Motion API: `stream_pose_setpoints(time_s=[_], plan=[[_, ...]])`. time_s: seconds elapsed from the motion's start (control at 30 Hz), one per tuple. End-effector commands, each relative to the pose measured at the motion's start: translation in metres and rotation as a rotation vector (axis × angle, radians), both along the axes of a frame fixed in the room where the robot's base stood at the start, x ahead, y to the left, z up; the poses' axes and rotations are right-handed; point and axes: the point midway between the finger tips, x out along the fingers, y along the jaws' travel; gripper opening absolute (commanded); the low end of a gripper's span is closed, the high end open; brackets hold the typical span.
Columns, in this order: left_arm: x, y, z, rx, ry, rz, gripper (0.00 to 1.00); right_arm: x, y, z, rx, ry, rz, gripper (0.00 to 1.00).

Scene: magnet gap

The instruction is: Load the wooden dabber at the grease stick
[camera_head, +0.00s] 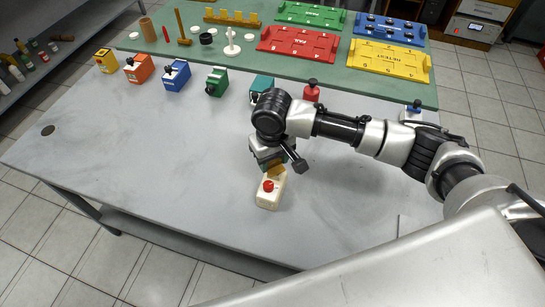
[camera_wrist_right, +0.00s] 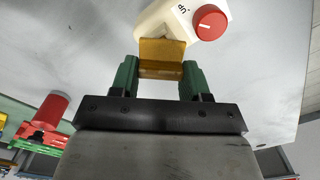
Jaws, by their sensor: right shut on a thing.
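My right gripper (camera_head: 275,165) points down over the grey table, its green fingers (camera_wrist_right: 160,78) shut on an amber block (camera_wrist_right: 162,58). The block touches or joins a cream body with a red knob (camera_head: 269,197), marked "UP" in the wrist view (camera_wrist_right: 178,18). I cannot tell whether the cream body rests on the table. On the far green mat are a brown cylinder (camera_head: 147,30), a thin red stick (camera_head: 168,33) and an upright wooden piece (camera_head: 182,28). I cannot tell which is the dabber or the grease stick. My left gripper is out of view.
Colored blocks with black knobs line the mat's near edge, including yellow (camera_head: 106,62), orange (camera_head: 138,70), blue (camera_head: 175,76) and green (camera_head: 216,83). Red (camera_head: 298,44), yellow (camera_head: 390,60), green (camera_head: 310,14) and blue (camera_head: 390,29) trays lie behind. The table's left front is clear.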

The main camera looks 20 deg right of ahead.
Motion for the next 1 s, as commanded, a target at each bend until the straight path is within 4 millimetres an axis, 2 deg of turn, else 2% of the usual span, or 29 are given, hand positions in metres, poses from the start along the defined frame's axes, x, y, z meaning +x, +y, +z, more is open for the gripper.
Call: stream_pose_setpoints(time_s=[1.0], plan=[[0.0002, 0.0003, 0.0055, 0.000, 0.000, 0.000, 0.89, -0.0004, 0.0000, -0.0011, 0.000, 0.001, 0.000, 0.27]])
